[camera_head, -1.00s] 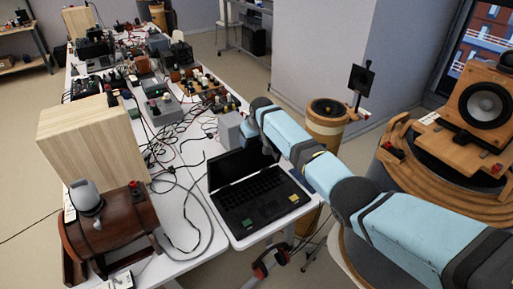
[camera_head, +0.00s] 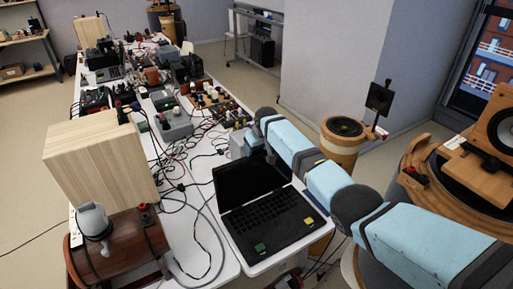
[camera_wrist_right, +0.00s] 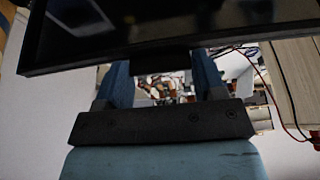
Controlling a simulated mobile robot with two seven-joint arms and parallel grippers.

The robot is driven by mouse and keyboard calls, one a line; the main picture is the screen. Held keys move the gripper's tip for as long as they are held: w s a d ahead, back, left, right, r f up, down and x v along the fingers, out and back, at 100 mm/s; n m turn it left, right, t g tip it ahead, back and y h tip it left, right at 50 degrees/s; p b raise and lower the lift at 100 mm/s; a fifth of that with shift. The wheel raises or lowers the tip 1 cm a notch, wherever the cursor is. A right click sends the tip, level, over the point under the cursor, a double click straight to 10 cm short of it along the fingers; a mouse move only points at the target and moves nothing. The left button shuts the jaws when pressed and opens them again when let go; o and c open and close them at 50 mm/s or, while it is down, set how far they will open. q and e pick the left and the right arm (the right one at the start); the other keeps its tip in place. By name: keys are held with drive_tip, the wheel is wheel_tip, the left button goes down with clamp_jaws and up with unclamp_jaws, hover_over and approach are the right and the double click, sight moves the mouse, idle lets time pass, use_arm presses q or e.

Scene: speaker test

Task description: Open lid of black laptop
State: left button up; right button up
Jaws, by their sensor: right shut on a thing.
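The black laptop (camera_head: 268,222) stands open on the white table, its keyboard facing up and its dark screen lid (camera_head: 245,184) raised. A green sticker and a yellow one lie on its front edge. My right arm reaches in from the right, and my right gripper (camera_head: 268,150) is at the lid's top right, mostly hidden by the wrist and lid. In the right wrist view, the dark lid (camera_wrist_right: 150,38) crosses the top, and my right gripper (camera_wrist_right: 160,64) is shut on its edge. My left gripper is not in view.
A wooden box (camera_head: 98,158) and a brown cylinder with a grey device (camera_head: 120,245) stand left of the laptop. Cables run between them. A grey box (camera_head: 240,144) is behind the lid. Several devices crowd the far table. A round wooden speaker stand (camera_head: 455,190) is at right.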

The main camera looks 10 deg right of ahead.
drive_tip(key=o, duration=1.3)
drive_tip(key=shift+r, duration=0.1)
drive_tip(key=v, duration=1.3)
drive_tip(key=shift+s+r+b, duration=0.15)
drive_tip(key=shift+r+b, duration=0.15)
drive_tip(key=shift+r, duration=0.1)
